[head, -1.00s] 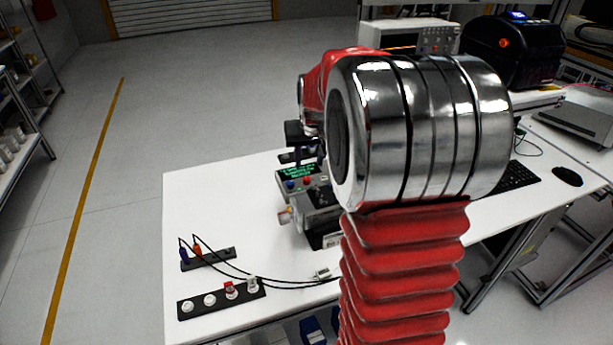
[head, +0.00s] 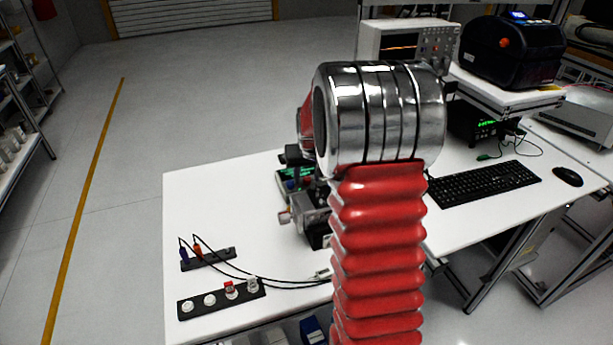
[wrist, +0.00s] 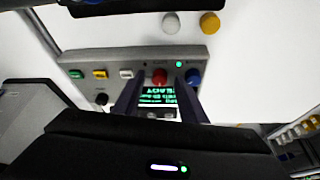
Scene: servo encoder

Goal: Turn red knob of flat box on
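The flat grey box (wrist: 205,60) lies across the wrist view, with a row of coloured knobs or buttons and a display with green text (wrist: 157,96). The red knob (wrist: 159,76) sits just above the display, left of the blue knob (wrist: 193,77). A small green light (wrist: 179,64) is lit between them. My gripper (wrist: 158,78) is open, with one dark finger on each side of the red knob. I cannot tell whether either finger touches it. In the head view the box (head: 284,178) is mostly hidden behind my arm and gripper (head: 295,157).
Green (wrist: 76,75), yellow (wrist: 99,74) and white (wrist: 126,73) buttons and a black knob (wrist: 101,98) are left of the fingers. A grey device (head: 311,222) stands close in front of the box. Cables run to a dark strip (head: 208,259). A keyboard (head: 485,183) lies right.

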